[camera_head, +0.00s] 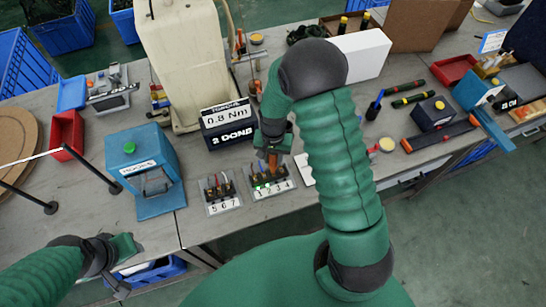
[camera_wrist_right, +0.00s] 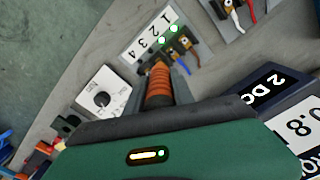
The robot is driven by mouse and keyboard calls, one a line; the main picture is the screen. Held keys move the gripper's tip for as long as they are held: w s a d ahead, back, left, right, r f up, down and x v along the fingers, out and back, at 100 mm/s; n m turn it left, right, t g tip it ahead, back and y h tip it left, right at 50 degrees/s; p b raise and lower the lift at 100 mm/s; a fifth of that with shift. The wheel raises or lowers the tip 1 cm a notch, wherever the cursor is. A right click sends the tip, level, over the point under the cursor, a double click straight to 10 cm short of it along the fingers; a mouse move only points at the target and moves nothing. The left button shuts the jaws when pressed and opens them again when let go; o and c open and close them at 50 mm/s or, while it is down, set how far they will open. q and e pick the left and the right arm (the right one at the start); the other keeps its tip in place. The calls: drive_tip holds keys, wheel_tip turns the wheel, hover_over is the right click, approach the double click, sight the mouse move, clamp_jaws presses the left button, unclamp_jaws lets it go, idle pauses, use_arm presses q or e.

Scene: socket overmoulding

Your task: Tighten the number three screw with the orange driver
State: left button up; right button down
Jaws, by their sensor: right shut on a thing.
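My right gripper (camera_head: 272,148) is shut on the orange driver (camera_wrist_right: 158,85), which points down at the fixture. The fixture's label (camera_head: 272,189) reads 1 2 3 4; the same label shows in the right wrist view (camera_wrist_right: 149,38). Green lights (camera_wrist_right: 168,31) show beside numbers 1 and 2. The driver's lower end is over the area beside numbers 3 and 4; its tip and the number three screw are hidden, so contact cannot be told. My left gripper (camera_head: 127,246) is at the lower left, away from the fixture; its fingers are unclear.
A second fixture labelled 5 6 7 (camera_head: 221,203) stands just left. A display (camera_head: 228,122) reads 0.8 Nm and 2 DONE. A blue box with a green button (camera_head: 142,165) stands farther left. A white dial card (camera_wrist_right: 103,99) lies near the driver. The right table holds several tools.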

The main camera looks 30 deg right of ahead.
drive_tip(key=shift+f, duration=0.35)
idle(0.3)
drive_tip(key=shift+f, duration=0.1)
idle(1.7)
wheel_tip(320, 180, up, 5)
drive_tip(key=p, duration=0.4)
drive_tip(key=shift+p, duration=0.3)
